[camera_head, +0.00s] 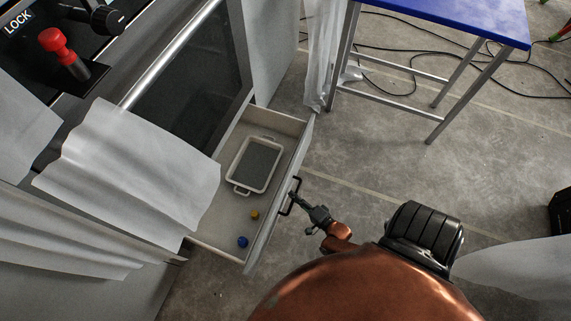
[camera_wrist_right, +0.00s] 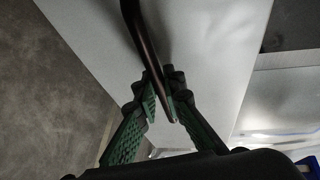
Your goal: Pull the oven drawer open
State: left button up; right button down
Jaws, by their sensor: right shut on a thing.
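The oven drawer (camera_head: 215,222) is open below the oven door (camera_head: 183,75) in the head view. A dark bar handle (camera_head: 291,196) is on its front panel. My right gripper (camera_head: 298,199) is at the handle, reaching from the lower right. In the right wrist view the gripper (camera_wrist_right: 160,105) has its green ridged fingers shut on the dark handle bar (camera_wrist_right: 138,38), against the pale drawer front (camera_wrist_right: 205,60). My left gripper does not show.
A white-rimmed tray (camera_head: 240,186), a yellow ball (camera_head: 255,214) and a blue ball (camera_head: 243,242) are inside the drawer. A blue table (camera_head: 470,15) stands at the upper right, with cables on the floor. White cloth (camera_head: 130,170) hangs at left.

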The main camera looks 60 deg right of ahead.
jog(key=shift+s+d, duration=0.2)
jog(key=shift+s, duration=0.75)
jog(key=c, duration=2)
grip_release()
jog(key=v, duration=1.2)
jog(key=shift+w, duration=0.1)
